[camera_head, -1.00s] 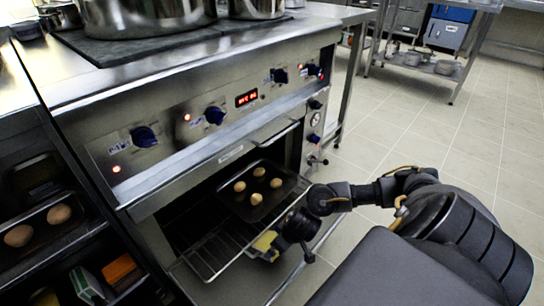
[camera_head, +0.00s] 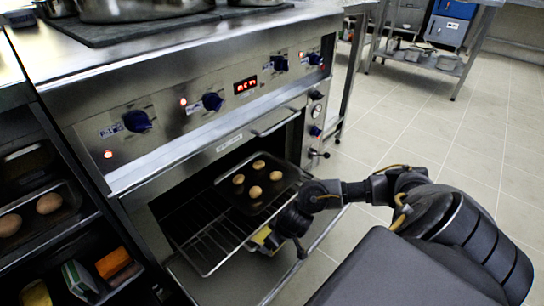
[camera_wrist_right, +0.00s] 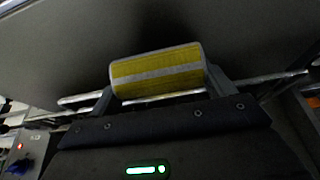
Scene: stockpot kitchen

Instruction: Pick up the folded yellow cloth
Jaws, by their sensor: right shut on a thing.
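The folded yellow cloth (camera_wrist_right: 158,72) has a pale grey stripe and edge. In the right wrist view it sits between the two fingers of my right gripper (camera_wrist_right: 165,88), which is shut on it. In the head view, a bit of the yellow cloth (camera_head: 262,237) shows beside my right gripper (camera_head: 272,242), at the front right edge of the oven rack; the gripper hides the rest. I cannot tell whether the cloth touches the rack. My left gripper is in neither view.
The oven is open, with a wire rack (camera_head: 210,246) pulled partly out. A dark tray (camera_head: 236,201) with several round buns is on it. Pots stand on the stove top above. A shelf with a bun tray (camera_head: 62,222) and boxes is at left. Tiled floor is clear at right.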

